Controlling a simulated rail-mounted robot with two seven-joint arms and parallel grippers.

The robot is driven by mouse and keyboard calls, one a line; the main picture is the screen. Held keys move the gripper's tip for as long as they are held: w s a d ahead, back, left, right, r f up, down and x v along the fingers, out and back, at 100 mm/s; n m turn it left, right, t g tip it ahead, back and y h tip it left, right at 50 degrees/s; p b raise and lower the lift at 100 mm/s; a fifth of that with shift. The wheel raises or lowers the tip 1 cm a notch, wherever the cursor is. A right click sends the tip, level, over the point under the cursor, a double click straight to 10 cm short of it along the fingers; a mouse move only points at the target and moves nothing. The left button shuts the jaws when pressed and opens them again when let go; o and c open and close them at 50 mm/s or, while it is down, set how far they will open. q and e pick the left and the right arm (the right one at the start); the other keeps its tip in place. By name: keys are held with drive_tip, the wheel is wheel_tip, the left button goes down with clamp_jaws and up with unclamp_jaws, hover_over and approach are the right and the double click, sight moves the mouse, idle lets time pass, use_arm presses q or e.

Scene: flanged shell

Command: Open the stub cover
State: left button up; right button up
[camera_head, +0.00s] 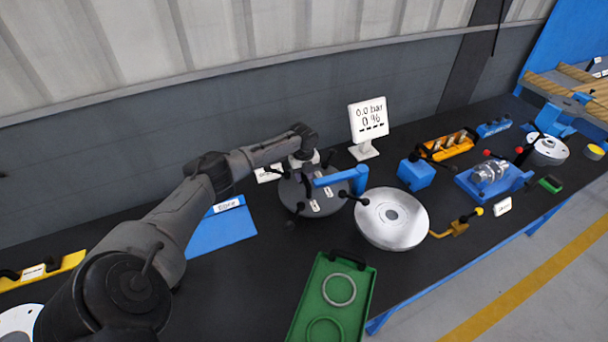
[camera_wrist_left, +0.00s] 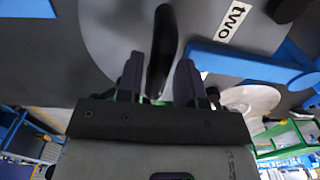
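The stub cover (camera_head: 292,193) appears to be the dark grey round disc in the head view, with white label strips and dark knobs at its edge. A blue arm (camera_head: 340,178) reaches over it from the right. My left gripper (camera_head: 305,160) is at the cover's far edge, its fingers mostly hidden there. In the left wrist view a black handle (camera_wrist_left: 162,45) stands between the two fingers of my left gripper (camera_wrist_left: 160,75). The fingers look apart, with a gap beside the handle. My right gripper is not seen.
A pale domed disc (camera_head: 392,218) stands right of the cover. A green tray (camera_head: 300,317) with rings lies in front. A display (camera_head: 368,120) reading 0.0 bar stands behind. A blue block (camera_head: 416,173) is to the right. A blue mat (camera_head: 220,232) lies left.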

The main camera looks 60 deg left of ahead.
use_arm(q)
drive_tip(key=shift+o, duration=1.2)
wheel_tip(320, 180, up, 14)
drive_tip(key=shift+f, duration=0.1)
